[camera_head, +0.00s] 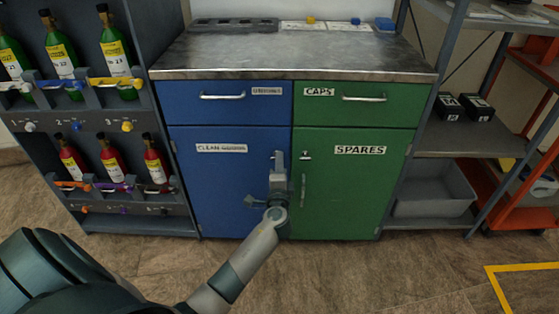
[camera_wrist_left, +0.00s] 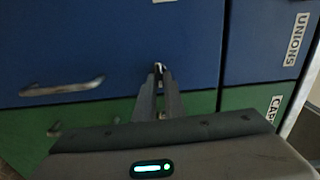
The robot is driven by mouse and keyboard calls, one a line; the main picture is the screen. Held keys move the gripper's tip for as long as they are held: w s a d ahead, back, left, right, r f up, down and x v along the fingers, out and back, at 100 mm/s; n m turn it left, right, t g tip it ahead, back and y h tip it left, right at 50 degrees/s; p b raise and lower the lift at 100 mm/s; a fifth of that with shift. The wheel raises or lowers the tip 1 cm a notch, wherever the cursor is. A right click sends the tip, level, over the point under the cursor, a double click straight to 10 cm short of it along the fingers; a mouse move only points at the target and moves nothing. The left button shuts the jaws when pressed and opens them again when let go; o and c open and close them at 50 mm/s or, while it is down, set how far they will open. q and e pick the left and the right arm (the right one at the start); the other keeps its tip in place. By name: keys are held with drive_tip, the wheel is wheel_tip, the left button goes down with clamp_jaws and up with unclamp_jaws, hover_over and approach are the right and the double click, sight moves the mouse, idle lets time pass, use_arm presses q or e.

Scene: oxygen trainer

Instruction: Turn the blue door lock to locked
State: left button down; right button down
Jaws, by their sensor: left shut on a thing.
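The blue door (camera_head: 228,195) is the lower left door of the cabinet, and it looks closed. My left gripper (camera_head: 279,157) is at its right edge, near the seam with the green door, and hides the lock in the head view. In the left wrist view the two fingers (camera_wrist_left: 159,80) are shut on the small silver door lock (camera_wrist_left: 158,67) of the blue door (camera_wrist_left: 110,40). Only the lock's tip shows between the fingers, so I cannot tell which way it is turned. My right gripper is in neither view.
The blue door's handle (camera_wrist_left: 62,87) is beside the fingers. The green door (camera_head: 345,200) has its own handle (camera_head: 303,190) close to my gripper. A bottle rack (camera_head: 135,190) stands at left, a shelf with a grey bin (camera_head: 432,200) at right. The floor in front is clear.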

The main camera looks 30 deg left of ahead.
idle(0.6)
use_arm(q)
drive_tip(key=c, duration=1.8)
unclamp_jaws()
drive_tip(key=shift+c, duration=0.2)
drive_tip(key=shift+s+d, duration=0.1)
drive_tip(key=shift+s, duration=0.05)
drive_tip(key=v, duration=1.7)
drive_tip(key=shift+s+f, duration=0.1)
